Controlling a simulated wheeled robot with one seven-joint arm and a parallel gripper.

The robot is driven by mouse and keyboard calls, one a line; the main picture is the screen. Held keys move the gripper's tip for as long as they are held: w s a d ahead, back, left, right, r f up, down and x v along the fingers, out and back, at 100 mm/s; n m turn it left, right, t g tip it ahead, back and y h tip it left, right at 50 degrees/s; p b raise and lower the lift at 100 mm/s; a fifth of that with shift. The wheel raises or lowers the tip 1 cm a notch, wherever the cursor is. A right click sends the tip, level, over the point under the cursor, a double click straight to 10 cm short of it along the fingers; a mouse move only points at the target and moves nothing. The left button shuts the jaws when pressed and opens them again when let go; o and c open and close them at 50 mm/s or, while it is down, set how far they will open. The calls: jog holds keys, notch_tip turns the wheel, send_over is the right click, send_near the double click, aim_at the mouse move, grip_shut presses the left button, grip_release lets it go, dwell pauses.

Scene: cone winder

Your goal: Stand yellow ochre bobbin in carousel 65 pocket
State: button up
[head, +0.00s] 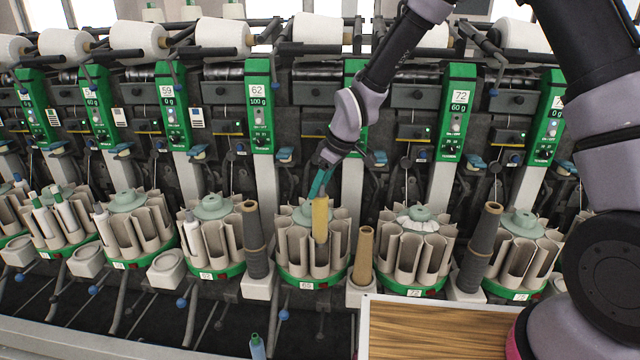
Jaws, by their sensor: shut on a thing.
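My gripper (321,186), with teal fingers, is shut on the top of a yellow ochre bobbin (320,219). The bobbin hangs nearly upright in front of the middle carousel (308,283). This carousel has a green base, a ring of beige pockets and a small label that looks like 65, though it is hard to read. The bobbin's lower end overlaps the front pockets in the picture. I cannot tell whether it is inside a pocket or in front of them. My arm hides most of the green panel above this carousel.
A tan tube (363,257) stands just right of the carousel, and a dark grey tube (254,240) stands to its left. Similar carousels (411,286) line both sides. A wood-topped surface (440,330) is at the lower right.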

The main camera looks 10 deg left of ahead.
aim_at(321, 218)
jog(key=shift+f, duration=1.75)
grip_shut()
jog(key=shift+f, duration=0.45)
jog(key=shift+s+f, duration=0.1)
jog(key=shift+f, duration=2.8)
jog(key=o, duration=0.8)
grip_release()
jog(key=shift+d+r, duration=0.1)
